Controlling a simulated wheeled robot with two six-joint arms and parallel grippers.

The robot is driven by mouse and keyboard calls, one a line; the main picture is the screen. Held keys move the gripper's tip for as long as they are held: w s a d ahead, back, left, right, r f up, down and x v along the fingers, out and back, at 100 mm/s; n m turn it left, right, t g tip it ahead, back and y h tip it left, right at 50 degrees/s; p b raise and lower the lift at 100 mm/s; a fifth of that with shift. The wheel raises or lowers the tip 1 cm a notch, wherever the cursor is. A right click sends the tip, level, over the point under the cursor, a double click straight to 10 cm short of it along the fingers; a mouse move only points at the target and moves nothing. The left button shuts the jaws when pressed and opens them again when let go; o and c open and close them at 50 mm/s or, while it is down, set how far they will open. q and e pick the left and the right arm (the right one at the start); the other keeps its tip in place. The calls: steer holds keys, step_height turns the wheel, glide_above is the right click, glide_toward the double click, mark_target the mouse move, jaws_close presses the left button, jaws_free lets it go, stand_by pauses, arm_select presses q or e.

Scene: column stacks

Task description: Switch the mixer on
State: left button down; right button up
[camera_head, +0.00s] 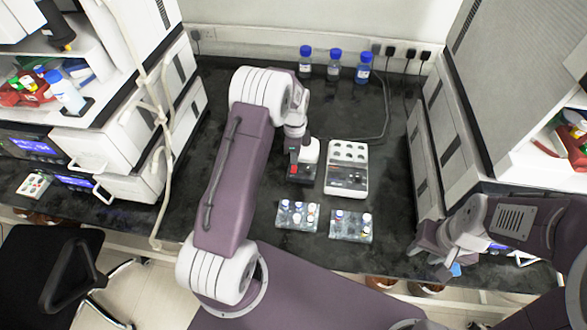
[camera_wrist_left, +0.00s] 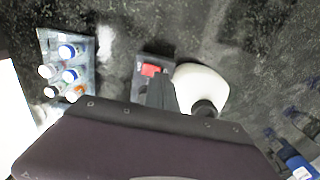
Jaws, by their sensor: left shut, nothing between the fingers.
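The mixer has a dark base (camera_head: 302,180) and a white rounded top (camera_head: 309,151). It stands on the black bench, left of a white block with round wells. Its red switch (camera_head: 294,169) shows on the base. In the left wrist view the red switch (camera_wrist_left: 151,70) lies just beyond my fingertips, beside the white top (camera_wrist_left: 200,88). My left gripper (camera_head: 293,155) is shut and empty, with its tips close above the switch; I cannot tell whether they touch it. My right gripper (camera_head: 434,258) is near the bench's front right edge; its finger gap is unclear.
The white block (camera_head: 347,168) stands close right of the mixer. Two clear racks with small vials, left (camera_head: 298,216) and right (camera_head: 351,226), lie in front. Several blue-capped bottles (camera_head: 334,65) stand at the back. White instruments flank the bench.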

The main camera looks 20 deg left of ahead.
mark_target(295, 166)
arm_select(q)
steer(key=shift+f+b, duration=0.55)
steer(key=shift+f, duration=0.45)
stand_by(0.3)
step_height(295, 166, up, 5)
steer(key=p, duration=0.4)
steer(key=shift+r, duration=0.15)
stand_by(0.4)
